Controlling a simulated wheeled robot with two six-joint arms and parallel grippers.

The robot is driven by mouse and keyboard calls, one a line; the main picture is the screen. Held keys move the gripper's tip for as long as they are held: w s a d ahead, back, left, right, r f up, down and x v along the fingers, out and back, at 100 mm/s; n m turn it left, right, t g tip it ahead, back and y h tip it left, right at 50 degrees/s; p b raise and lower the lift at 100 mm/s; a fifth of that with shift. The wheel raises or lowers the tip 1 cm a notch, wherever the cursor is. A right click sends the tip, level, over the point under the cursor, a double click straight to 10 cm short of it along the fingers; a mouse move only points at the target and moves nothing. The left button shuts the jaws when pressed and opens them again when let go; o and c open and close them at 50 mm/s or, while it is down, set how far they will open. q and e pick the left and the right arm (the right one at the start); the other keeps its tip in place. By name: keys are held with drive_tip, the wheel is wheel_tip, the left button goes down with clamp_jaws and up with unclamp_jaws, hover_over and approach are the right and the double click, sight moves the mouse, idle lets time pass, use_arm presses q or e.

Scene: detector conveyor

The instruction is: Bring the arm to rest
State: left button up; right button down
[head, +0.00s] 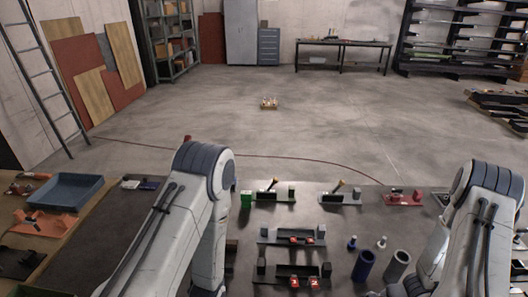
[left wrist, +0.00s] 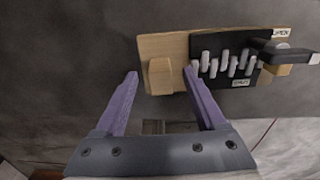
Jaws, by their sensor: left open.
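My left gripper (left wrist: 161,78) is open and empty in the left wrist view, its two purple fingers spread apart. A light wooden board (left wrist: 182,80) lies beyond the fingertips on the dark surface, with a raised wooden block on it. A black panel with several grey pegs (left wrist: 227,64) and a dark handle sits at the board's right part. The right finger's tip overlaps the board in the picture; I cannot tell whether they touch. In the head view my left arm (head: 190,215) bends down and its gripper is hidden. My right arm (head: 480,225) shows at the right, its gripper out of view.
A blue tray (head: 66,191) stands at the left.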

use_arm(q)
wheel_tip(320, 180, up, 8)
drive_tip(key=shift+f, duration=0.1)
drive_tip(key=shift+w+d+r+n, duration=0.15)
drive_tip(key=shift+d+r+n, duration=0.05)
drive_tip(key=shift+r+n, duration=0.15)
drive_tip(key=d+r+n+b, duration=0.5)
drive_tip(key=r+n+b, duration=0.2)
drive_tip(key=n, duration=0.6)
use_arm(e)
drive_tip(key=a+r+n+g+h, duration=0.3)
drive_tip(key=a+r+n+h, duration=0.2)
drive_tip(key=a+r+n, duration=0.75)
use_arm(q)
drive_tip(key=s+d+r+n+h+b, duration=0.1)
drive_tip(key=s+r+n+b, duration=0.3)
drive_tip(key=n, duration=1)
drive_tip(key=s+r, duration=0.2)
drive_tip(key=s, duration=0.2)
drive_tip(key=shift+s+d+r+n+b, duration=0.2)
drive_tip(key=shift+s+d+n+b, duration=0.15)
drive_tip(key=shift+d, duration=0.05)
use_arm(e)
drive_tip(key=s+a+r+n+t+h, duration=0.3)
drive_tip(key=s+r+n, duration=0.2)
drive_tip(key=s+n, duration=0.3)
drive_tip(key=n, duration=0.4)
drive_tip(key=shift+s+a, duration=0.2)
drive_tip(key=shift+s, duration=0.2)
